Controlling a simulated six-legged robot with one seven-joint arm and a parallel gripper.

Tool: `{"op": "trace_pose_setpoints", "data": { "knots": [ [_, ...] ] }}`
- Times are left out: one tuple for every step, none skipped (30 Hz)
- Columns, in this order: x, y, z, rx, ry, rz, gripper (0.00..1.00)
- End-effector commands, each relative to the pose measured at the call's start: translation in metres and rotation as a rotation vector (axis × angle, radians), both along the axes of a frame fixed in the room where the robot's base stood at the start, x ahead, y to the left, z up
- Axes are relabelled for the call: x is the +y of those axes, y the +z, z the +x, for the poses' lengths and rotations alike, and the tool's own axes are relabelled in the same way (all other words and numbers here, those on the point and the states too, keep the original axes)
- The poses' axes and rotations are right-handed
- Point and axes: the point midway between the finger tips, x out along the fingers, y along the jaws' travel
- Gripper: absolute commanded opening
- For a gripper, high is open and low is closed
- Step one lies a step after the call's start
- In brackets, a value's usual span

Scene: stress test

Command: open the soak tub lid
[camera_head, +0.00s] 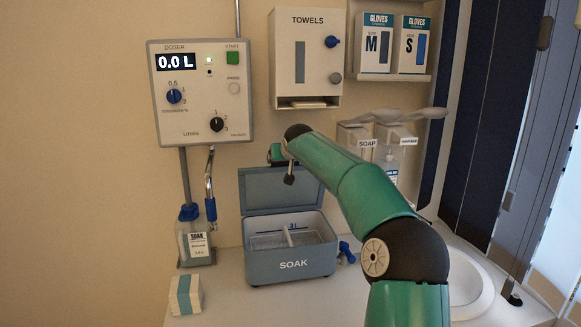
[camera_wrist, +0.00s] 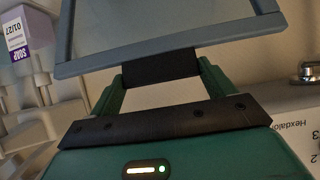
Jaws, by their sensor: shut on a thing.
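My gripper (camera_head: 278,155) is at the lid's top edge, partly hidden by my green arm in the head view. In the wrist view my gripper (camera_wrist: 160,68) is shut on the edge of the lid (camera_wrist: 165,30), between its two green fingers.
A doser panel (camera_head: 200,92) reading 0.0 L and a towel dispenser (camera_head: 306,60) hang on the wall. A SOAK bottle (camera_head: 196,243) stands left of the tub, behind a small box (camera_head: 185,293). A sink (camera_head: 470,285) is at the right. The front counter is clear.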

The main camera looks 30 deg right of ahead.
Motion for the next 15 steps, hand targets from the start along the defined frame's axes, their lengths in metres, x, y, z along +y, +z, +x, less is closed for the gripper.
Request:
{"op": "trace_pose_setpoints", "data": {
  "knots": [
    [-0.001, 0.005, 0.006, -0.009, -0.001, -0.001, 0.41],
    [-0.001, 0.006, 0.008, -0.009, 0.0, -0.001, 0.41],
    [-0.002, 0.008, 0.012, -0.011, -0.001, -0.001, 0.4],
    [-0.002, 0.009, 0.014, -0.01, -0.001, -0.002, 0.41],
    [-0.002, 0.01, 0.016, -0.009, -0.001, -0.001, 0.4],
    [-0.003, 0.011, 0.018, -0.011, -0.001, -0.003, 0.41],
    [-0.003, 0.012, 0.02, -0.011, -0.001, -0.003, 0.4],
    [-0.003, 0.013, 0.022, -0.011, 0.0, -0.003, 0.41],
    [-0.004, 0.013, 0.024, -0.01, 0.0, -0.002, 0.41],
    [-0.004, 0.013, 0.025, -0.01, -0.001, -0.003, 0.41],
    [-0.005, 0.014, 0.026, -0.011, -0.001, -0.002, 0.41],
    [-0.005, 0.015, 0.027, -0.011, -0.001, -0.003, 0.41],
    [-0.005, 0.015, 0.027, -0.011, -0.001, -0.003, 0.41],
    [-0.005, 0.015, 0.028, -0.011, -0.001, -0.003, 0.41],
    [-0.006, 0.015, 0.028, -0.011, -0.001, -0.003, 0.41]
  ]
}}
